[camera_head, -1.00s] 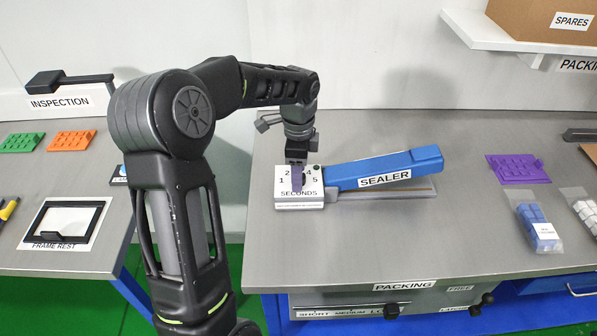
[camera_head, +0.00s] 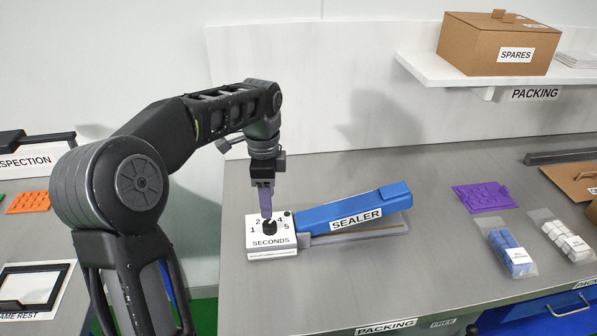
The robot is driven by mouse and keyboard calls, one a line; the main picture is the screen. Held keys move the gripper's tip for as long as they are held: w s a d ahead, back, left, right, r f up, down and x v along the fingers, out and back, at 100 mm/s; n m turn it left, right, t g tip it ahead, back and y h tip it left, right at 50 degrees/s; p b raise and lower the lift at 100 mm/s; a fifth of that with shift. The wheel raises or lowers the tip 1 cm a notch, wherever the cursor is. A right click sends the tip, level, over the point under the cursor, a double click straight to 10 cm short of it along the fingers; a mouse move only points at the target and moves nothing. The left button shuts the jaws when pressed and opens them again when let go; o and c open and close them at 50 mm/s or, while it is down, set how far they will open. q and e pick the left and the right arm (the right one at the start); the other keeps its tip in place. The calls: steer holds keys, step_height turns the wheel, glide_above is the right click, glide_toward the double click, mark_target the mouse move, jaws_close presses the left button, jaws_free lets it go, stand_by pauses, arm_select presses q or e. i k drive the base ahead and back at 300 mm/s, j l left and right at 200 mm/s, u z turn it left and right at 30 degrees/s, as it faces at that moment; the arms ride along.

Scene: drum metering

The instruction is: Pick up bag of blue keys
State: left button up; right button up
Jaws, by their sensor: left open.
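The bag of blue keys (camera_head: 510,250) lies on the packing bench at the right, a clear bag with blue blocks and a white label. My left gripper (camera_head: 266,212) points down over the black dial (camera_head: 269,227) on the sealer's white SECONDS box (camera_head: 272,246), far to the left of the bag. It is open and holds no bag. Whether its fingers touch the dial I cannot tell. My right gripper is not in view.
The blue sealer (camera_head: 360,212) stands between my left gripper and the bag. A bag of white keys (camera_head: 561,238) lies right of the blue one, and a purple key sheet (camera_head: 484,197) behind it. A shelf (camera_head: 470,76) with a SPARES box (camera_head: 497,45) overhangs the back right.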

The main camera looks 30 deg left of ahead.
mark_target(517, 262)
steer(key=k+l, duration=0.8)
steer(key=l, duration=0.1)
